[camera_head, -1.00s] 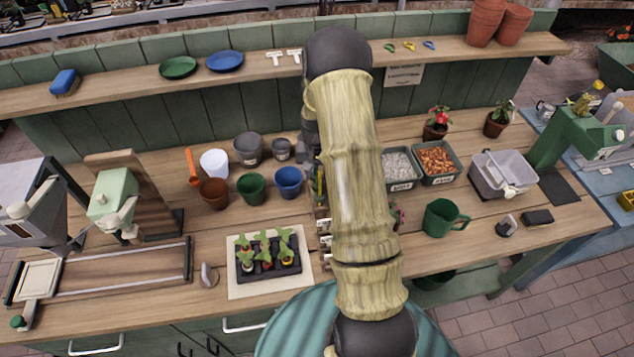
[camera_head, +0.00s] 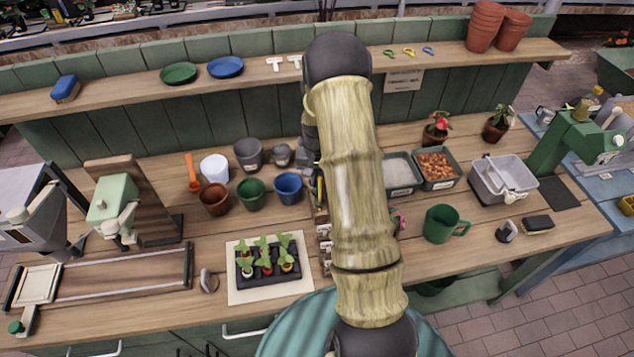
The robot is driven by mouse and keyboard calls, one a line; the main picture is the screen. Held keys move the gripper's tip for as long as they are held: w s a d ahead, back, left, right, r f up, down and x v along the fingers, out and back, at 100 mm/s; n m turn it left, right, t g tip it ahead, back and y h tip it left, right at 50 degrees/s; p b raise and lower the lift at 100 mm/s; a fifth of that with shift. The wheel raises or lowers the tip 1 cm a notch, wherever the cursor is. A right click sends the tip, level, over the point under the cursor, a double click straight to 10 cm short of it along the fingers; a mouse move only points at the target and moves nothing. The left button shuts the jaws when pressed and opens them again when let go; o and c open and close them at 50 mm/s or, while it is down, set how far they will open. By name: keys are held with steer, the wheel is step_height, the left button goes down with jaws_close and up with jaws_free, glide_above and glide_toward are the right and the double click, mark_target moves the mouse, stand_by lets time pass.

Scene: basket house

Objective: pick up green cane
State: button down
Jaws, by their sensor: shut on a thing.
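I cannot make out a long green cane anywhere in the head view. A green mug-like can with a handle (camera_head: 440,224) stands upright on the bench, right of my arm, with nothing touching it. My own arm, with bamboo-like pale links and dark joints, rises through the middle of the picture and covers the bench behind it. My gripper's jaws are hidden behind the arm, so neither they nor anything between them shows. Small tools and clips (camera_head: 322,195) show partly at the arm's left edge; their shapes are too small to tell.
Several pots (camera_head: 250,193) and a seedling tray on a pale board (camera_head: 238,292) stand left of my arm. Right of it are a grey tray (camera_head: 400,190), a tray of brown pieces (camera_head: 437,185) and a grey bin (camera_head: 505,200). A shelf (camera_head: 130,88) runs along the back.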

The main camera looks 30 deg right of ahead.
step_height(320, 180, up, 18)
steer(key=b, duration=0.4)
stand_by(0.5)
